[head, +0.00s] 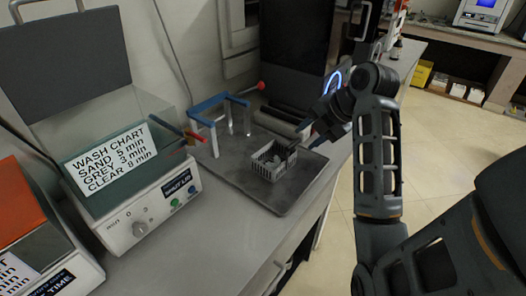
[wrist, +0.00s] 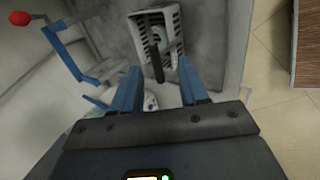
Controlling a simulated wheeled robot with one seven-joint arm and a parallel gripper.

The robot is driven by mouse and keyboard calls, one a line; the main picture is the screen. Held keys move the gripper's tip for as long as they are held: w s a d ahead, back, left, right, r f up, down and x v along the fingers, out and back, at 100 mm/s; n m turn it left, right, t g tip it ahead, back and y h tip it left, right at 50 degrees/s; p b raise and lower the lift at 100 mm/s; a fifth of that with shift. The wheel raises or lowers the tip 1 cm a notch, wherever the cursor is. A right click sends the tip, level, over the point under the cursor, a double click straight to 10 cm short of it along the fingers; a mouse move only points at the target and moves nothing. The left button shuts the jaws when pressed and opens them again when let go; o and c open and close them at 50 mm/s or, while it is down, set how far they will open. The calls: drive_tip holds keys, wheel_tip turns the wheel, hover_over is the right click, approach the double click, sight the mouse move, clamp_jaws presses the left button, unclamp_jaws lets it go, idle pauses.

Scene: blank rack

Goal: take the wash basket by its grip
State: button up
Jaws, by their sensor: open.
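The wash basket (head: 268,168) is a small light-grey slotted basket on the dark tray, with pale contents inside. Its dark grip (head: 291,155) rises at the side nearer my arm. My gripper (head: 308,136) is above and just right of the basket. In the wrist view the basket (wrist: 141,24) lies at the top centre, and the dark bar of its grip (wrist: 157,62) points down toward the space between my fingers. My gripper (wrist: 159,67) has its two blue fingers apart, one on each side of the bar's line. Nothing is held; the exact depth between fingers and grip is unclear.
The dark tray (head: 270,195) reaches near the bench's front edge. A blue-topped frame (head: 212,103) stands behind the basket, beside a red knob (head: 261,86). A washer with a wash chart (head: 110,155) stands left. The tray's front part is clear.

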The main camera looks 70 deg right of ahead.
sight(299, 140)
drive_tip(key=shift+w+d, duration=0.15)
drive_tip(key=shift+w, duration=0.05)
drive_tip(key=shift+w+d+f, duration=0.1)
drive_tip(key=shift+w+f, duration=0.1)
drive_tip(key=shift+d+p+x, duration=0.1)
drive_tip(key=shift+p+x, duration=0.1)
drive_tip(key=shift+x, duration=1.55)
drive_tip(key=shift+d+p+x, duration=0.15)
drive_tip(key=shift+p+x, duration=0.05)
drive_tip(key=shift+x, duration=1.5)
clamp_jaws()
